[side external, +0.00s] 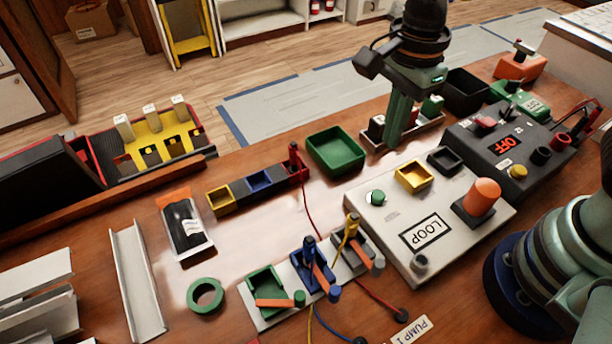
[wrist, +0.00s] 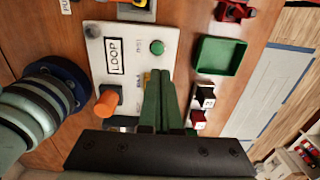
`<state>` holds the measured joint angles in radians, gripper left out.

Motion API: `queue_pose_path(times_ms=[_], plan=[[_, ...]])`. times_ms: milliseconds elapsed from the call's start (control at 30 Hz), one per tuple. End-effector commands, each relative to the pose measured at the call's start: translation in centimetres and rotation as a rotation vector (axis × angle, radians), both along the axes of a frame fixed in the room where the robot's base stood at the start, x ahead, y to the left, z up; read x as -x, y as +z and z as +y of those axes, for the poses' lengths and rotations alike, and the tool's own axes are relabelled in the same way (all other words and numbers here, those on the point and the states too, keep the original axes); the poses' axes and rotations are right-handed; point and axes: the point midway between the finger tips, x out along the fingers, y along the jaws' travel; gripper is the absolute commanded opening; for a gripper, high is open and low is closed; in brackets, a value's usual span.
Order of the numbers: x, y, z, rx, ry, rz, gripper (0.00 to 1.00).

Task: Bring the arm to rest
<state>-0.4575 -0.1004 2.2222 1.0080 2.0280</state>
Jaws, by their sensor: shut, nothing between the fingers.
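My gripper (side external: 393,136) points down in the side view with its green fingers together and empty. It is above the bench behind the LOOP box (side external: 395,262), near a small rack (side external: 432,133) with black, white, red and green blocks. I cannot tell whether the fingertips touch the rack. In the wrist view, the shut fingers (wrist: 161,74) extend over the right edge of the LOOP box (wrist: 105,80) and hide part of it. The arm is raised from my dark blue base at the right of the side view.
A white strip with green, blue and grey holders, lever handles and cables lies in front. A black bin (side external: 466,92) stands behind. The bench's middle left has a bare patch.

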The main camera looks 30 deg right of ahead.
Motion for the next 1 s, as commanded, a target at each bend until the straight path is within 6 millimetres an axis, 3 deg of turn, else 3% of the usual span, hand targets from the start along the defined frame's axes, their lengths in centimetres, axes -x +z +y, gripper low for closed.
queue_pose_path(times_ms=[467, 667, 1000], plan=[[-0.2, 0.4, -0.5, -0.008, 0.048, -0.018, 0.0], [-0.9, 2.1, -3.1, -0.017, 0.317, -0.107, 0.0], [-1.4, 5.4, -8.5, 0.099, 0.914, -0.297, 0.0]])
